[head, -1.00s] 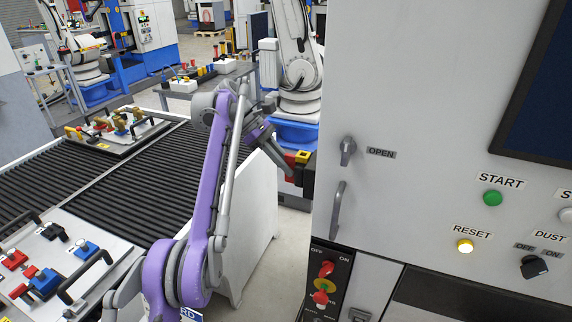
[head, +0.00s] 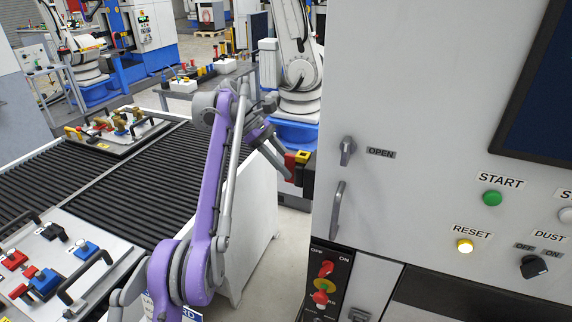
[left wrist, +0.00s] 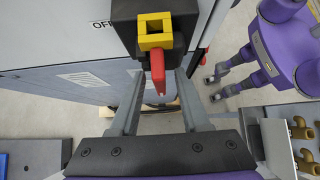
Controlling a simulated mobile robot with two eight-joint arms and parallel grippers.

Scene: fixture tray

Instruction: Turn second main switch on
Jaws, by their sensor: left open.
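A main switch with a yellow block and a red handle (left wrist: 158,68) sits on a black box (left wrist: 124,22) on the side of a grey cabinet, by an "OFF" label. In the head view the switch's yellow part (head: 302,156) shows just past the cabinet's left edge. My left gripper (left wrist: 159,80) is open, with one finger on each side of the red handle. I see gaps beside the handle and cannot tell any contact. In the head view the left gripper (head: 284,170) reaches the switch from the left. My right gripper is not in view.
The large grey cabinet (head: 420,90) fills the right, with a knob marked OPEN (head: 347,150), a handle, buttons and a panel of red switches (head: 326,268) below. A black roller conveyor (head: 120,180) with fixture trays lies at the left. Floor shows between them.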

